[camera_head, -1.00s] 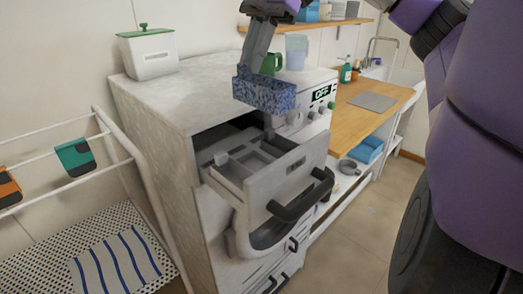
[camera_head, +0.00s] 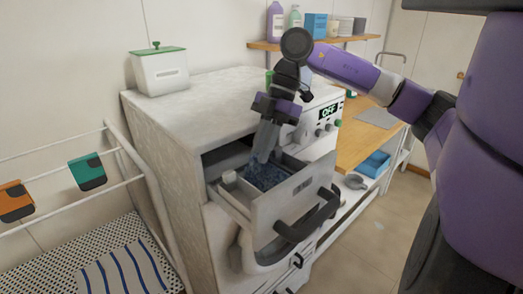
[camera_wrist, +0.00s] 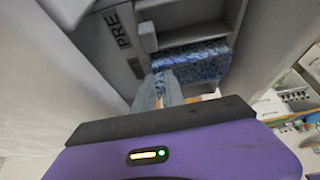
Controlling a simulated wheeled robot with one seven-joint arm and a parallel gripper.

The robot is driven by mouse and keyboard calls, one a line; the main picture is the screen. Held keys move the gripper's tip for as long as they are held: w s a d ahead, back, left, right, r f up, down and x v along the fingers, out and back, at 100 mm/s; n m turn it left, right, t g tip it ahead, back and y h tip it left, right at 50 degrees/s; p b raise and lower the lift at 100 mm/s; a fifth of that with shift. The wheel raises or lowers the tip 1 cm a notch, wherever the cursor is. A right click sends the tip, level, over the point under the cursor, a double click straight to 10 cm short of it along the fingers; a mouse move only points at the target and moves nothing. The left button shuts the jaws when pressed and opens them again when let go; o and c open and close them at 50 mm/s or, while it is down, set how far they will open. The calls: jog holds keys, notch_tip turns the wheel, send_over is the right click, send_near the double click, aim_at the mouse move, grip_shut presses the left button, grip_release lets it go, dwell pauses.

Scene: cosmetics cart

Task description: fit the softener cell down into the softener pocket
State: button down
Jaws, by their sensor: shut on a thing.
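The softener cell (camera_head: 266,177) is a blue speckled block. It sits low inside the open white drawer (camera_head: 240,205), in the drawer's right-hand compartment, with its top near the level of the walls. Its speckled face also shows in the wrist view (camera_wrist: 200,62). My gripper (camera_head: 264,157) points down from above and is shut on the cell's upper part. The softener pocket is mostly hidden under the cell and my fingers, so I cannot tell whether the cell touches its floor.
A small white block (camera_head: 229,179) stands in the drawer left of the cell. A "PRE" label (camera_wrist: 120,27) shows in the wrist view. A dark handle (camera_head: 308,218) juts from the drawer front. A white box with a green lid (camera_head: 159,68) stands on the machine top.

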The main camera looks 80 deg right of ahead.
jog(key=shift+f, duration=0.45)
jog(key=shift+f, duration=0.15)
jog(key=c, duration=1.7)
grip_release()
jog(key=b+v, duration=0.2)
jog(key=v, duration=1)
jog(key=shift+r, duration=0.2)
jog(key=shift+r, duration=0.1)
